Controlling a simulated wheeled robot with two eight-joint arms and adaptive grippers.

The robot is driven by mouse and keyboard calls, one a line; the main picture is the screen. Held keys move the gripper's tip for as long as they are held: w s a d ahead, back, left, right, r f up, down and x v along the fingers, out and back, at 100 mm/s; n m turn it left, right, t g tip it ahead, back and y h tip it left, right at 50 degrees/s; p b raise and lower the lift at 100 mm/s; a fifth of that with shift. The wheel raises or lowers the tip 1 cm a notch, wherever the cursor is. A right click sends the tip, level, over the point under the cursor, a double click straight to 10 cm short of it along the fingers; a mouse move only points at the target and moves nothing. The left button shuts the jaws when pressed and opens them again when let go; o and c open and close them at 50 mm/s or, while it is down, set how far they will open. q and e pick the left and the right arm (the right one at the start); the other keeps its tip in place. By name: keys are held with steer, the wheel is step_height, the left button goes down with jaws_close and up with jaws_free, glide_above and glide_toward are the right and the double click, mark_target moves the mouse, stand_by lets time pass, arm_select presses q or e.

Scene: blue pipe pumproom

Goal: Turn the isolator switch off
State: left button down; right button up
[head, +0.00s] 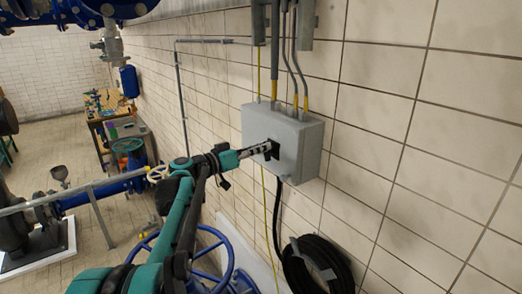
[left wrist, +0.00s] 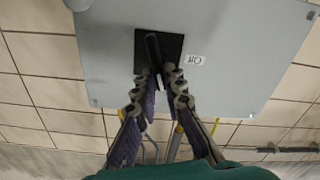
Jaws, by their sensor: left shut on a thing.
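The isolator switch is a black handle on a black square plate (head: 272,150), on the front of a grey box (head: 303,146) fixed to the tiled wall. In the left wrist view the handle (left wrist: 152,48) stands out from the plate, slightly tilted in the picture. A small white label (left wrist: 195,59) is beside the plate, its letters upside down and hard to read. My left gripper (left wrist: 157,76) reaches the switch, its two fingers either side of the handle and shut on it. In the head view the fingers (head: 262,148) hide part of the handle. My right gripper is not in view.
Conduits with yellow ends (head: 285,100) enter the box from above. A coiled black cable (head: 316,266) hangs below it. A blue handwheel (head: 212,262) and grey rail (head: 85,190) lie below and left. A workbench (head: 112,112) stands far back.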

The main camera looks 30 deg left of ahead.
arm_select(q)
steer(key=n, duration=0.4)
steer(key=f+n+b, duration=0.1)
steer(key=n, duration=0.4)
steer(key=a+n+b, duration=0.1)
steer(key=n, duration=0.3)
steer(key=shift+w+f, duration=0.2)
steer(key=shift+f, duration=0.15)
steer(key=shift+n, duration=0.4)
steer(key=c, duration=1.6)
jaws_free()
steer(key=shift+d, duration=0.1)
